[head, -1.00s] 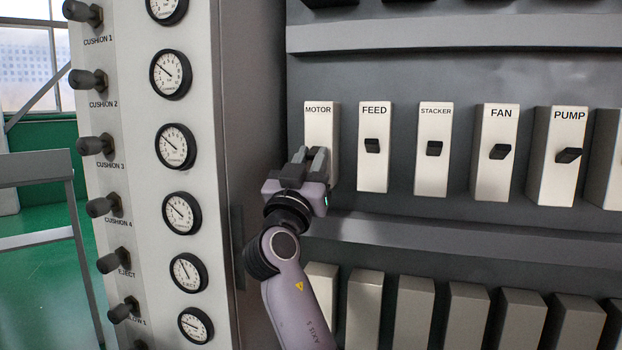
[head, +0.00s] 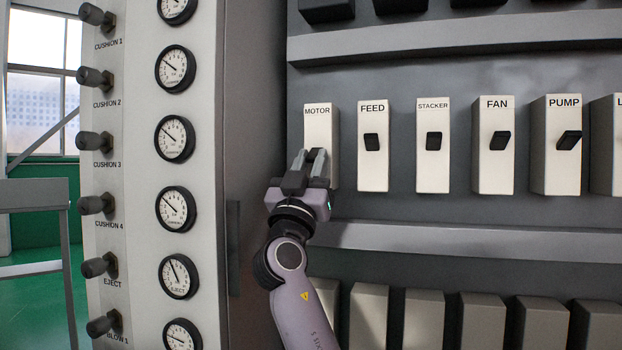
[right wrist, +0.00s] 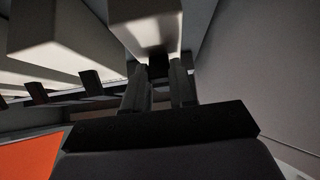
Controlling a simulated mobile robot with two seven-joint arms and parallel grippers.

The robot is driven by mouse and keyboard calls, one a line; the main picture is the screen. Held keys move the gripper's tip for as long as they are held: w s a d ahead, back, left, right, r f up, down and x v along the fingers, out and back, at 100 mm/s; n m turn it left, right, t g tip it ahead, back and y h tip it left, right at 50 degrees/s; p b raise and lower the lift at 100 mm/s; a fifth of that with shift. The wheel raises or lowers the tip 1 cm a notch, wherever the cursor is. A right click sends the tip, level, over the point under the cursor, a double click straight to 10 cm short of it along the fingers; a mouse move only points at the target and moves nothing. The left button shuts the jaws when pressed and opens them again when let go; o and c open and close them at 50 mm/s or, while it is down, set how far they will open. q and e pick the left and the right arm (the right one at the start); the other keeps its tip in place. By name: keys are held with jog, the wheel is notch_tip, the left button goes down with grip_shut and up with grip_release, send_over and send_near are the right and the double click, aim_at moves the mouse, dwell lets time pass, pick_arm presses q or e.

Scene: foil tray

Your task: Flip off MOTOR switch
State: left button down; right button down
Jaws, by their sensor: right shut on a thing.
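The MOTOR switch housing (head: 317,122) is a pale upright block at the left end of the labelled row in the head view. My right gripper (head: 310,156) is in front of its lower half and hides its lever there. In the right wrist view my right gripper (right wrist: 159,80) has its two fingers on either side of the dark MOTOR switch lever (right wrist: 157,63), below the pale housing (right wrist: 147,28). The jaws are shut on this lever. Its exact tilt is hard to tell. My left gripper is not in view.
The FEED switch (head: 371,142) is close on the right, then STACKER (head: 433,142), FAN (head: 502,140) and PUMP (head: 568,140). A grey ledge (head: 450,242) runs below the row. A cabinet side with gauges (head: 175,138) and knobs (head: 95,142) stands left.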

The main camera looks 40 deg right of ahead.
dwell(0.3)
jog(key=c, duration=0.9)
grip_release()
jog(key=shift+f, duration=0.1)
pick_arm(q)
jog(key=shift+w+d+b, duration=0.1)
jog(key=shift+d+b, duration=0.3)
jog(key=shift+b, duration=0.1)
pick_arm(e)
jog(key=v, duration=0.7)
